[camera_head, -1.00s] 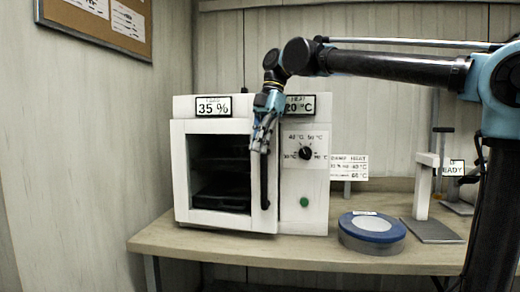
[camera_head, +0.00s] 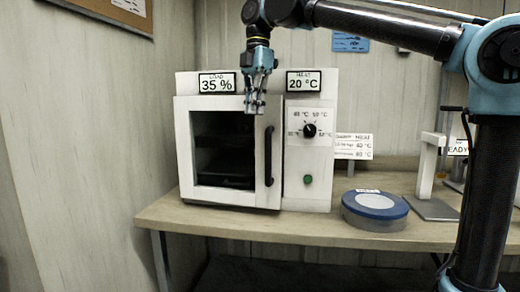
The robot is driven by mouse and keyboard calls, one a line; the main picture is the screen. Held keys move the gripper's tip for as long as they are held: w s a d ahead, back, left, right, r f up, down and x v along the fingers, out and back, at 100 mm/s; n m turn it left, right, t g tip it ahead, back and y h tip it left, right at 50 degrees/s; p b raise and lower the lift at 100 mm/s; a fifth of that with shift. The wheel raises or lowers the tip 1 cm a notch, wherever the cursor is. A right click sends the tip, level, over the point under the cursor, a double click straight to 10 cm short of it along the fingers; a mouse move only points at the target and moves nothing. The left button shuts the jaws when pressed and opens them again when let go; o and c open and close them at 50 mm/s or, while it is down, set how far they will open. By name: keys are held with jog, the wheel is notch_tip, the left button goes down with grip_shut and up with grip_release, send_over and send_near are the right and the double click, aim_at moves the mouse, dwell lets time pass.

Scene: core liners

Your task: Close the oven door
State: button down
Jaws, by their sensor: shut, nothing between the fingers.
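The white oven (camera_head: 308,190) stands on the wooden bench, with displays reading 35 % and 20 °C on top. Its door (camera_head: 232,198) has a white frame, a dark window and a black vertical handle (camera_head: 268,156) on the right side. The door looks flush or nearly flush with the front; a small gap cannot be ruled out. Dark trays show dimly behind the window. My gripper (camera_head: 255,110) is shut and empty, pointing down in front of the door's top edge, above and left of the handle. It covers part of the top edge.
A dial (camera_head: 310,130) and green button (camera_head: 308,179) are on the oven's right panel. A blue-lidded round container (camera_head: 375,205) and a white stand (camera_head: 428,170) sit to the right on the bench (camera_head: 290,228). A small sign (camera_head: 353,147) stands behind.

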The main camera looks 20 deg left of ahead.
jog(key=s+a+f+t+h, duration=0.1)
jog(key=s+a+f+t, duration=0.25)
jog(key=s+f, duration=0.2)
jog(key=w+d+f, duration=0.3)
jog(key=w+f, duration=0.3)
jog(key=f, duration=0.4)
jog(key=shift+w+d+t, duration=0.2)
jog(key=shift+w+t, duration=0.15)
jog(key=shift+w, duration=0.05)
